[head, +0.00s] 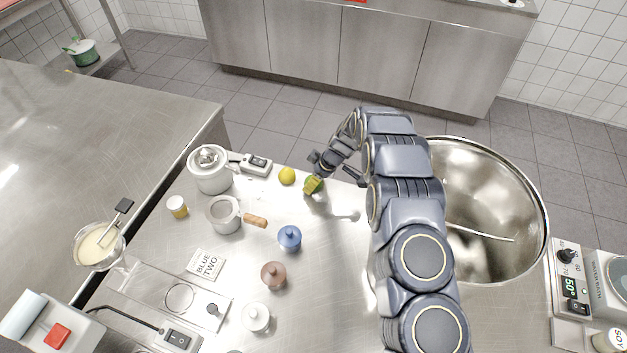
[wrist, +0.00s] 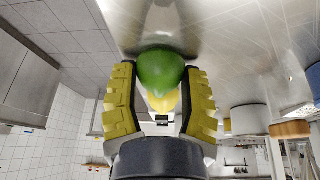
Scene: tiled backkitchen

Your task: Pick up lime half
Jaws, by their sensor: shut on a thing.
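The lime half shows in the wrist view as a rounded green thing (wrist: 160,69) between the two yellow-padded fingers. My gripper (head: 313,185) is shut on it, one finger on each side. In the head view the gripper is low over the steel worktop, at its far edge, and the fingers and arm hide most of the lime half. The cut face of the lime half cannot be made out.
A yellow lemon (head: 287,175) lies just left of my gripper. A saucepan (head: 224,214) with a wooden handle and a lidded pot (head: 210,169) stand further left. Blue (head: 290,238) and brown (head: 273,275) lidded jars stand nearer. A large steel bowl (head: 535,215) is at the right.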

